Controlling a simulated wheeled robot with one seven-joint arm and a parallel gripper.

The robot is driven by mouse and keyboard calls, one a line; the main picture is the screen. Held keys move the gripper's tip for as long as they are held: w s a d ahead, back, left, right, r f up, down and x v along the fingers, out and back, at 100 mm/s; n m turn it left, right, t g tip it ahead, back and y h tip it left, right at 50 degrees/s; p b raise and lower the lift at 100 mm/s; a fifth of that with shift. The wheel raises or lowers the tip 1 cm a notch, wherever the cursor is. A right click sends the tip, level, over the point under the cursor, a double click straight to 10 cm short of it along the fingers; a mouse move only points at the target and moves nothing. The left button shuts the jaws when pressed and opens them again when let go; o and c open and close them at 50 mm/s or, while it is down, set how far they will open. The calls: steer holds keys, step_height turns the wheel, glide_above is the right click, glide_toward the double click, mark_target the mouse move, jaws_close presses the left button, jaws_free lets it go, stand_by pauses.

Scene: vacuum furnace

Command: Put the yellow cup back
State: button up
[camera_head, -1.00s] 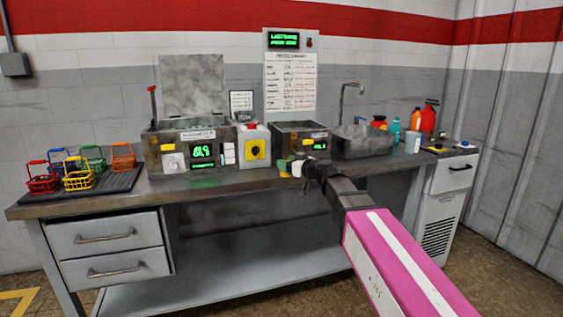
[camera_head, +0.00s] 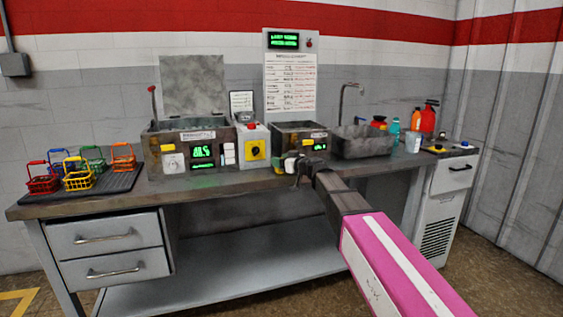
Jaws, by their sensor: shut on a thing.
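My gripper (camera_head: 290,165) is at the front edge of the bench, in front of the small tank (camera_head: 290,130) with a green display. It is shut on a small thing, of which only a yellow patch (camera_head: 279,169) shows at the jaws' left. I take this to be the yellow cup; its shape is mostly hidden by the jaws and too small to make out. My arm reaches to it from the lower right.
Coloured wire baskets stand on a dark tray (camera_head: 125,181) at the left. The bench's front left strip is clear.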

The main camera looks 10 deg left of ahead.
steer(key=shift+f, duration=0.1)
steer(key=o, duration=1.1)
steer(key=shift+c, duration=0.2)
steer(key=shift+s+d, duration=0.2)
steer(key=shift+d, duration=0.1)
steer(key=f+v, duration=0.1)
steer(key=v, duration=1)
steer(key=s+d+f+m+g+h, duration=0.1)
steer(key=s+d+f+h, duration=0.1)
steer(key=d+f, duration=0.35)
steer(key=s+d+f+m+g+h, duration=0.1)
steer(key=d+f+m+h, duration=0.15)
steer(key=f, duration=0.55)
steer(key=s+d+f+m+g+h, duration=0.2)
steer(key=s+d+f+m+h, duration=0.1)
steer(key=s+d+f, duration=0.2)
steer(key=s+d+f+m+g+h, duration=0.2)
steer(key=s+d+f+h, duration=0.2)
steer(key=d+f, duration=0.5)
steer(key=s+d+f+m+g+h, duration=0.2)
steer(key=s+d+f, duration=0.5)
steer(key=d, duration=0.5)
steer(key=shift+f+m+h, duration=0.45)
steer(key=shift+m+h, duration=0.4)
